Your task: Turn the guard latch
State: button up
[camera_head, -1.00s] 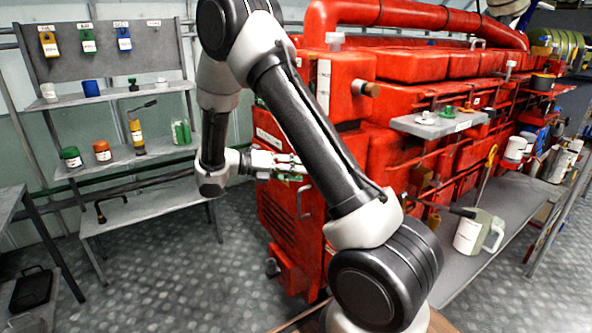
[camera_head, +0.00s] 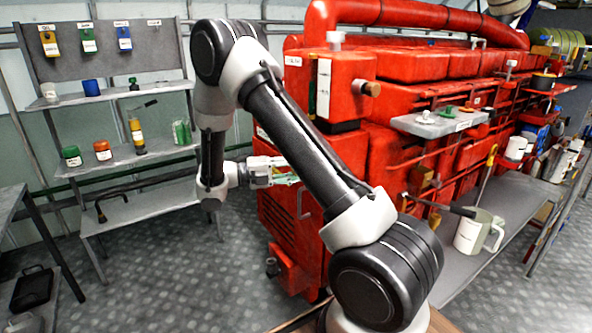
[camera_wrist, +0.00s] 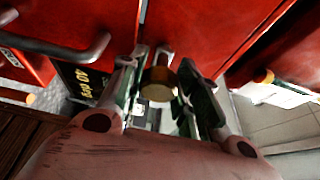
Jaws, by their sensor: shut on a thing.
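In the wrist view, the guard latch (camera_wrist: 158,88) appears as a short knob with a brass-coloured round end on a red panel. My gripper (camera_wrist: 163,66) is shut on it, with one finger on each side. The exact contact at the fingertips is hard to see. In the head view, my gripper (camera_head: 286,172) is at the near left end of the red engine (camera_head: 405,66). The latch itself cannot be made out there, as the gripper and arm cover that area.
A dark bar handle (camera_wrist: 65,48) crosses the red panel at the left of the wrist view. A grey shelf rack (camera_head: 138,152) with jars and tools stands left of the engine. A grey bench (camera_head: 520,206) bearing a jug (camera_head: 478,232) is at right. Patterned floor lies clear between rack and engine.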

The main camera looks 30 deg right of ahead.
dwell(0.4)
jog(key=o, duration=1)
jog(key=v, duration=1.2)
